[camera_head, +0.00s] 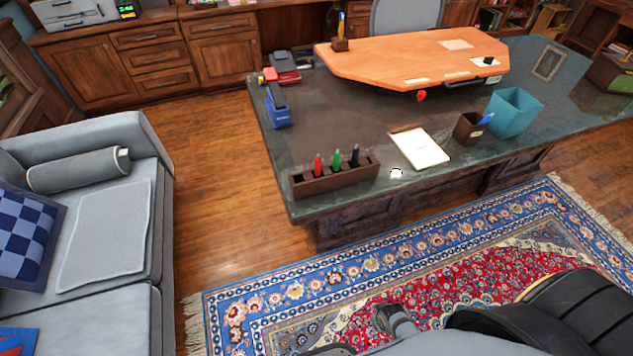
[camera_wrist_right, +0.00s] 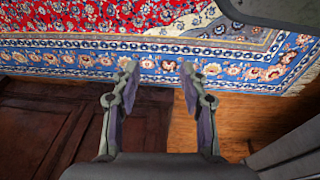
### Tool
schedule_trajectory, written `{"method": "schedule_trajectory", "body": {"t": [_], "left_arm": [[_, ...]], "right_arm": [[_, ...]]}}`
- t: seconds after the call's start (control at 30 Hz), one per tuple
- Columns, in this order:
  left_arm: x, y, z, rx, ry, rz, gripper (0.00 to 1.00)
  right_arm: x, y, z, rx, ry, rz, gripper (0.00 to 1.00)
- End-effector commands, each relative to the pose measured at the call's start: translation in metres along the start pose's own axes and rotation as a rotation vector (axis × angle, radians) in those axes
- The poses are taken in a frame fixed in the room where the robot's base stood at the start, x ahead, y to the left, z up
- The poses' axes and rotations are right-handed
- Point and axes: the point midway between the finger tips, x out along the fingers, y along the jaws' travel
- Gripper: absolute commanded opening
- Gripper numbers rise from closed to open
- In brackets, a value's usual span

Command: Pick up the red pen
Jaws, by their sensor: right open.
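The red pen (camera_head: 318,164) stands upright in a dark brown wooden pen holder (camera_head: 335,180) at the near left corner of the desk. A green pen (camera_head: 337,160) and a black pen (camera_head: 355,156) stand beside it in the same holder. My right gripper (camera_wrist_right: 159,70) is open and empty in the right wrist view, above the rug and a dark wooden surface, with no pen near it. Its fingers do not clearly show in the head view. My left gripper is not in view.
The dark desk (camera_head: 300,120) carries a white notepad (camera_head: 419,149), a brown cup (camera_head: 468,129), a teal bin (camera_head: 513,112) and a blue stapler-like object (camera_head: 277,105). An orange raised board (camera_head: 410,60) covers its back. A grey sofa (camera_head: 100,270) stands left; wooden floor lies between.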

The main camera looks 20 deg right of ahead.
Motion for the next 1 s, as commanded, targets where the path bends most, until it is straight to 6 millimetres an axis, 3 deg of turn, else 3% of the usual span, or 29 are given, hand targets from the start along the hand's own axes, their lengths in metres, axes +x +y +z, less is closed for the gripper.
{"method": "schedule_trajectory", "body": {"t": [0.1,0.3,0.57,0.67,0.73,0.83,1.0], "left_arm": [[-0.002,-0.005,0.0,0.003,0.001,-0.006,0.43],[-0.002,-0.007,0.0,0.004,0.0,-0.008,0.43],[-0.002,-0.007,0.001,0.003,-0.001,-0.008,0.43],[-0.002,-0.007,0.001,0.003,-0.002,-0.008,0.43],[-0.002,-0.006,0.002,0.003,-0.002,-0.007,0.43],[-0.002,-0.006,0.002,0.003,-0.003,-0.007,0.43],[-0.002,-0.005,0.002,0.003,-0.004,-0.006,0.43]], "right_arm": [[-0.042,0.001,-0.046,-0.005,0.032,0.002,0.44],[-0.125,0.002,-0.104,-0.014,0.074,0.005,0.44],[-0.228,0.004,-0.143,-0.01,0.14,0.022,0.44],[-0.267,0.013,-0.159,0.021,0.208,0.057,0.44],[-0.298,0.028,-0.182,0.084,0.327,0.116,0.44],[-0.321,0.051,-0.219,0.174,0.527,0.19,0.44],[-0.349,0.07,-0.268,0.235,0.829,0.23,0.44]]}}
